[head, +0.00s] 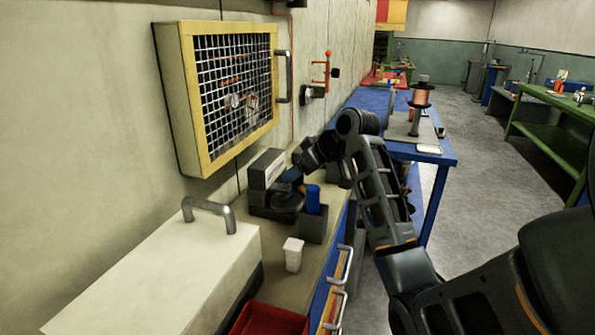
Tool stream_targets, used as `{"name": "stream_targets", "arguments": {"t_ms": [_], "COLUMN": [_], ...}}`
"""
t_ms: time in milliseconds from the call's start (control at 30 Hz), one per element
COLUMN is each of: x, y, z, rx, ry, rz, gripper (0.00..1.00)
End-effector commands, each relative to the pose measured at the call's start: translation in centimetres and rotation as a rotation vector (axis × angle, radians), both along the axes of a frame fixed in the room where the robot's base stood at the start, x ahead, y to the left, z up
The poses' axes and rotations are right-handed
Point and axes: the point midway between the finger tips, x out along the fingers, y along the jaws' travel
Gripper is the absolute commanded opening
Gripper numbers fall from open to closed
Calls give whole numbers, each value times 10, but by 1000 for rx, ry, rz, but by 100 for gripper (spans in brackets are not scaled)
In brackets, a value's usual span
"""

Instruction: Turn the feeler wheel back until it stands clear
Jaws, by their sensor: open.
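A grey block-shaped device (265,169) stands on the bench against the wall. A dark round part (286,203) sits low at its front; it may be the feeler wheel, but I cannot tell for sure. My arm reaches in from the right, and my gripper (291,187) is just above this round part, beside the grey block. The gripper is open and small in view. Its fingertips are hard to make out, and I cannot tell whether they touch anything. The gripper and wrist hide part of the device.
A blue cylinder (313,199) stands in a dark block (313,226) close right of the gripper. A yellow-framed mesh cabinet (188,100) juts from the wall. A blue table (430,156) stands beyond.

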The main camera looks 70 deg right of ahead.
Motion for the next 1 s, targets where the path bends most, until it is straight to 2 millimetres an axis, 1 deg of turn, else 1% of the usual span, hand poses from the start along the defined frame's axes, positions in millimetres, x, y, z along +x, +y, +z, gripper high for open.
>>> {"name": "stream_targets", "arguments": {"t_ms": [100, 367, 1000], "x": [4, 5, 5], "y": [-1, -1, -1], "z": [-5, -6, -5], "rx": [0, -1, -1], "ry": [1, 0, 0], "rz": [-1, -1, -1], "gripper": [61, 61, 1]}}
